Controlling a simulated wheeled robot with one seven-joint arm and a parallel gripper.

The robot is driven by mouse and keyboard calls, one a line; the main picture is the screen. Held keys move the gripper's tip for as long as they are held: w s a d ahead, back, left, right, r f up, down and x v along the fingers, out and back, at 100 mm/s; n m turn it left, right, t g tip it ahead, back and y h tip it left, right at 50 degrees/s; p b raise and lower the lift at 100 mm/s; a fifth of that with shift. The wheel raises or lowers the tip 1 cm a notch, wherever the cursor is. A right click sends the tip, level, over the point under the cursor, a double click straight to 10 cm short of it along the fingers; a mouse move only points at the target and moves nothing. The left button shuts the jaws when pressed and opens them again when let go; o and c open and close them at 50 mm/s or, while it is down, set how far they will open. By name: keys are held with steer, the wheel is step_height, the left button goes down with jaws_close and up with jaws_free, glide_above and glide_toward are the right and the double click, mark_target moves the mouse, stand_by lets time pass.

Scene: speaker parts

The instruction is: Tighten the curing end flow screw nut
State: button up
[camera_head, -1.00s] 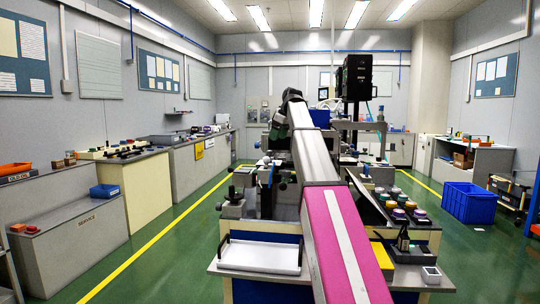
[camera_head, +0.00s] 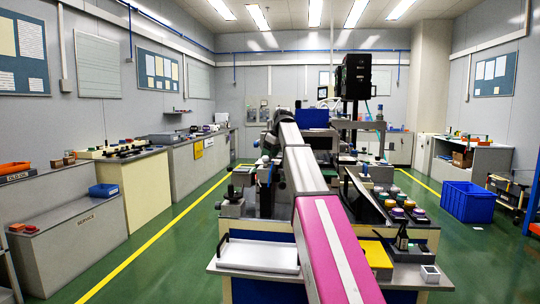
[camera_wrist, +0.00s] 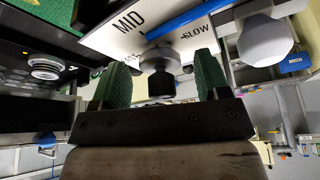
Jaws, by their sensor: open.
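My gripper (camera_wrist: 161,65) is open in the wrist view, with one green finger on each side. A silver round part with a black end (camera_wrist: 161,82) lies between the fingers in the picture, with gaps visible on both sides. In the head view my arm reaches to the bench machine, and the fingers cannot be made out.
In the wrist view, a large grey knob (camera_wrist: 264,42) stands right of the fingers, and a silver ringed part (camera_wrist: 46,66) is at left. In the head view, a white tray (camera_head: 258,268) and a yellow box (camera_head: 377,254) flank my arm. The green floor at left is clear.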

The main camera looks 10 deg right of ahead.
steer(key=c, duration=0.9)
steer(key=shift+c, duration=0.2)
steer(key=shift+m, duration=0.3)
steer(key=m+h, duration=0.1)
steer(key=m, duration=0.1)
steer(key=m+t, duration=0.1)
steer(key=m, duration=0.1)
steer(key=shift+s+a+m+h, duration=0.15)
steer(key=shift+m+h, duration=0.15)
steer(key=shift+h, duration=0.1)
steer(key=m+h, duration=0.1)
steer(key=m, duration=0.3)
steer(key=shift+a+m+t+h, duration=0.15)
steer(key=shift+m+t+h, duration=0.15)
steer(key=shift+h, duration=0.1)
steer(key=m, duration=0.2)
steer(key=m+h, duration=0.1)
steer(key=m, duration=0.1)
steer(key=shift+a+h, duration=0.15)
steer(key=shift+h, duration=0.15)
steer(key=m, duration=0.2)
steer(key=m+g+h, duration=0.1)
steer(key=m, duration=0.1)
steer(key=shift+w+a+m, duration=0.1)
steer(key=shift+w+m, duration=0.1)
steer(key=shift+m, duration=0.1)
steer(key=shift+h, duration=0.3)
steer(key=shift+r, duration=0.1)
